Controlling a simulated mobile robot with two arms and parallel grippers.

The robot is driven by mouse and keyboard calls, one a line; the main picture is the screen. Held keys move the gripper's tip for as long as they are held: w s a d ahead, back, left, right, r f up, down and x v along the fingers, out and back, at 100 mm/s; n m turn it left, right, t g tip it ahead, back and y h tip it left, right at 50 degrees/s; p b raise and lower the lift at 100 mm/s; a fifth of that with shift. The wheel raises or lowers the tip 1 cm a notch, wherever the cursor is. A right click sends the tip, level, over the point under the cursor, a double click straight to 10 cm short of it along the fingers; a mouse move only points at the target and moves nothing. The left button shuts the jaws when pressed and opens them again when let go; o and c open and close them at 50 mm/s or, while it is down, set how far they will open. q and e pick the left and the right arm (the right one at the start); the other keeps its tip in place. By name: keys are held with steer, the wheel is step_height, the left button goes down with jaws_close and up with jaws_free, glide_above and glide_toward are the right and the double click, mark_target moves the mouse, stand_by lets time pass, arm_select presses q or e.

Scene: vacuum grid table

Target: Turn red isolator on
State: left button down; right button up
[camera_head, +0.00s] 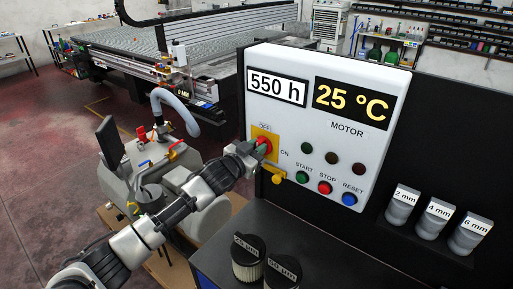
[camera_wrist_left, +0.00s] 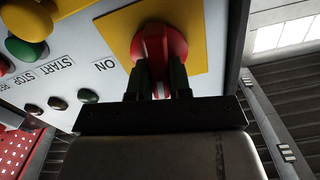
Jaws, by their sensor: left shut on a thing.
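The red isolator (camera_head: 264,141) is a red knob on a yellow plate (camera_head: 274,152) at the lower left of the white control panel. OFF is printed above it and ON to its right. My left gripper (camera_head: 257,147) is shut on the knob from the front and partly hides it. In the left wrist view, the dark fingers (camera_wrist_left: 158,82) clasp both sides of the red handle (camera_wrist_left: 159,42). A white mark shows between them, and the handle points down, with the ON label at its left. My right gripper is not in view.
Below the knob is a yellow part (camera_head: 278,179). Green START (camera_head: 303,177), red STOP (camera_head: 324,187) and blue RESET (camera_head: 349,198) buttons sit to its right. Filters (camera_head: 247,262) stand below, and labelled grey cylinders (camera_head: 434,219) at right. A grey pump (camera_head: 190,187) stands left behind my arm.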

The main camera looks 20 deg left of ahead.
arm_select(q)
steer(key=m, duration=0.4)
steer(key=shift+s+d+f+m, duration=0.1)
steer(key=shift+d+m, duration=0.1)
steer(key=shift+m, duration=0.1)
steer(key=m, duration=0.3)
steer(key=shift+d+f+m, duration=0.1)
steer(key=shift+m, duration=0.3)
steer(key=m, duration=0.3)
steer(key=shift+f, duration=0.15)
steer(key=shift+d+f+m, duration=0.1)
steer(key=shift+f+m, duration=0.1)
steer(key=shift+m, duration=1.8)
steer(key=c, duration=1)
jaws_free()
steer(key=shift+c, duration=0.2)
